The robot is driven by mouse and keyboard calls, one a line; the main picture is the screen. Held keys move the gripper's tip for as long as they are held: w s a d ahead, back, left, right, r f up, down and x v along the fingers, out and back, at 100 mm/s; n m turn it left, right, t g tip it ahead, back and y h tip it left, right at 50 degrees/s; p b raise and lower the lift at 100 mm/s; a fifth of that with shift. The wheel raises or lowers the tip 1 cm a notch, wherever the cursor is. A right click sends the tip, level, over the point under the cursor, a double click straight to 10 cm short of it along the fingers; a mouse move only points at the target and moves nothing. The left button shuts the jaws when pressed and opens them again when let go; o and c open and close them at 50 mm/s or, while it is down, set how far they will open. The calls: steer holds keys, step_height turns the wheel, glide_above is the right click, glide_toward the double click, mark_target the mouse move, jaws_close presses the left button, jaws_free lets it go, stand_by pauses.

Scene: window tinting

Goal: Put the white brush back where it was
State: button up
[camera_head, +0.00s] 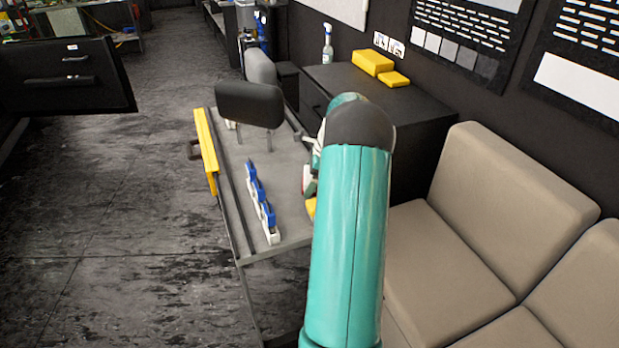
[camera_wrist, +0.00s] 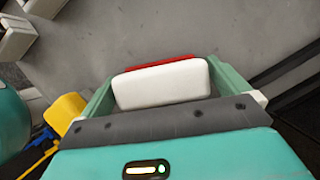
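The white brush (camera_wrist: 162,84), a white block with a red strip along its far edge, sits between the green fingers of my gripper (camera_wrist: 162,72) in the wrist view. The fingers meet both of its ends, so my gripper looks shut on it. Grey cart top shows behind it; I cannot tell whether the brush touches it. In the head view, a small white and red part (camera_head: 309,182) shows beside my arm over the grey cart top (camera_head: 240,175). My arm hides most of the gripper there.
A row of blue and white pieces (camera_head: 261,203) stands on the cart. A yellow bar (camera_head: 206,150) lines its left edge. A black padded rest (camera_head: 249,104) rises at the back. A yellow piece (camera_wrist: 66,110) is near my gripper. A beige sofa (camera_head: 480,240) stands right.

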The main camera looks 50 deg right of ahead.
steer(key=v, duration=1.2)
steer(key=w+a+r+n+h, duration=0.15)
steer(key=a+r+n, duration=0.25)
steer(key=a, duration=0.5)
steer(key=w+a+r+n, duration=0.2)
steer(key=a+r+n, duration=0.2)
steer(key=a, duration=0.5)
steer(key=w+a+r+n+h, duration=0.1)
steer(key=a+r+n, duration=0.3)
steer(key=a, duration=0.5)
steer(key=s+a+f+n+t, duration=0.1)
steer(key=s+a+n, duration=0.6)
steer(key=a, duration=0.5)
steer(key=s+a+f+n+t, duration=0.1)
steer(key=s+a+n, duration=0.7)
steer(key=a, duration=0.4)
steer(key=shift+a+n, duration=0.3)
steer(key=shift+n, duration=0.5)
